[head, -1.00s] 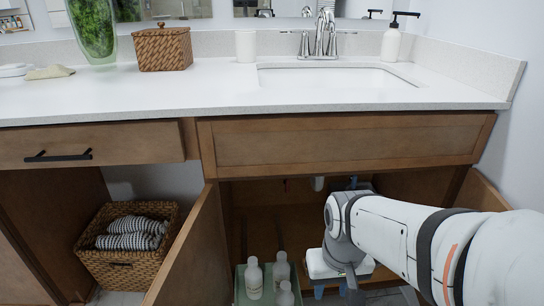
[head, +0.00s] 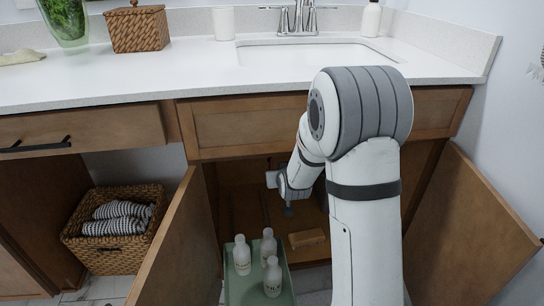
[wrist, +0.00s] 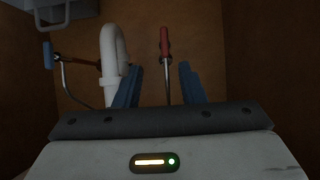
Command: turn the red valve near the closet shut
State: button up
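The red valve handle (wrist: 164,42) shows in the wrist view, upright in the picture at the top of a thin metal line. My gripper (wrist: 159,76) is open and empty, with its two blue fingers apart. The red handle lies just beyond the fingertips, in line with the gap between them and nearer the right finger. I see no contact. A blue valve handle (wrist: 48,54) is farther left. In the head view my arm reaches into the open sink cabinet (head: 330,122), and my fingers cannot be made out there.
A white drain pipe (wrist: 112,58) stands close to the left finger. Several white bottles (head: 242,255) stand in a green tray (head: 262,290) at the cabinet front, with a wooden block (head: 306,239) beside them. Both cabinet doors (head: 168,245) (head: 478,225) are open.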

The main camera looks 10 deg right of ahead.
aim_at(272, 159)
jog(key=w+f+t, duration=0.1)
jog(key=w+t, duration=0.1)
jog(key=w, duration=0.3)
jog(key=w+f+t+b, duration=0.1)
jog(key=w+f+t, duration=0.1)
jog(key=w, duration=0.2)
jog(key=w+f+t+b, duration=0.1)
jog(key=w+f+t, duration=0.1)
jog(key=w, duration=0.3)
jog(key=shift+w+a+f, duration=0.1)
jog(key=shift+w+a, duration=0.25)
jog(key=shift+a, duration=0.05)
jog(key=shift+w, duration=0.4)
jog(key=shift+c, duration=0.3)
